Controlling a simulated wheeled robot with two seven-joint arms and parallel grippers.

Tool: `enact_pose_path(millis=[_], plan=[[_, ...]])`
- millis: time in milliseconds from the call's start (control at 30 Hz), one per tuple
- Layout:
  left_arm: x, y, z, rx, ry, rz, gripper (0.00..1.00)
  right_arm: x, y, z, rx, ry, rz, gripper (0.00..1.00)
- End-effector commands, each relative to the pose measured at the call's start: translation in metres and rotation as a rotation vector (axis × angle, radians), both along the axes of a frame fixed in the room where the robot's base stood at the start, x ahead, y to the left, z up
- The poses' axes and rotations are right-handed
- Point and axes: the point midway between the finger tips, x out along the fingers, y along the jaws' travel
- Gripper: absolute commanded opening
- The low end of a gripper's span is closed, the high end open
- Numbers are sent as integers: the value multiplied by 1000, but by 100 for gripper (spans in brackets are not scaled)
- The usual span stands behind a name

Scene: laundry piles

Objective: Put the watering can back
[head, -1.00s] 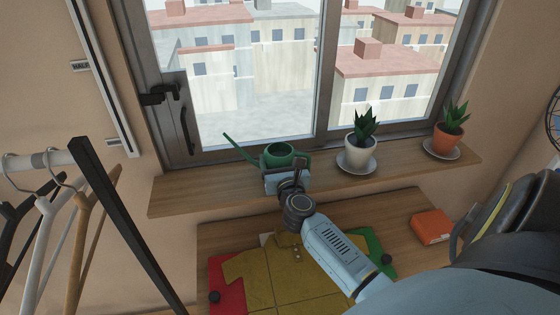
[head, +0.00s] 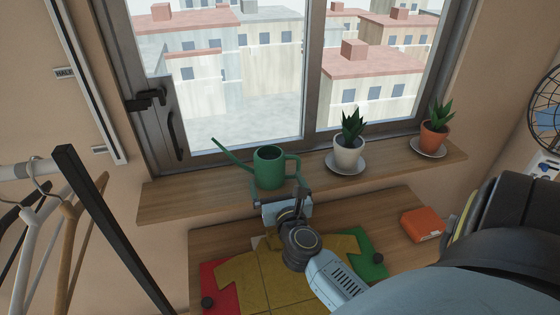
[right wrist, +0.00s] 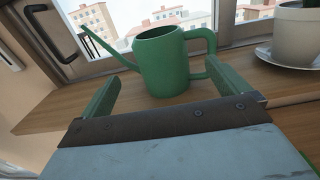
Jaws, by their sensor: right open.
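The green watering can (head: 269,168) stands upright on the wooden windowsill (head: 205,198), its long spout pointing left and its handle on the right. It also shows in the right wrist view (right wrist: 163,62), just beyond my fingertips. My right gripper (head: 281,192) is open in front of the can. In the right wrist view the two green-lined fingers (right wrist: 172,88) are spread wide with nothing between them, and the can stands apart from them. My left gripper is not in view.
A white-potted plant (head: 349,148) and a terracotta-potted plant (head: 435,134) stand on saucers to the right on the sill. Below, a table holds a folded yellow shirt (head: 262,285) and an orange box (head: 423,224). A clothes rack with hangers (head: 40,225) stands at left.

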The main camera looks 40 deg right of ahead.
Motion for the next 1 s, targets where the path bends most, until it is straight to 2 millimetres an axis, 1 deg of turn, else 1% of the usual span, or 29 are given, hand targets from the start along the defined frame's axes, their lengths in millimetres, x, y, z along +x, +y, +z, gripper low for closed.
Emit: enact_pose_path(millis=[33, 100, 267, 900, 1000], plan=[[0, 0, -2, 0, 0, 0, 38, -8, 5, -2, 2, 1, 0, 100], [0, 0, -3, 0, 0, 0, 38, -16, 9, -2, 2, 1, 0, 100], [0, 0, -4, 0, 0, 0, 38, -25, 14, 0, 0, 0, 0, 100], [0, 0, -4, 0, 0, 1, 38, -26, 14, 0, 0, 0, 0, 100], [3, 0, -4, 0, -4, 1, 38, -26, 15, 0, 0, 0, 0, 100]])
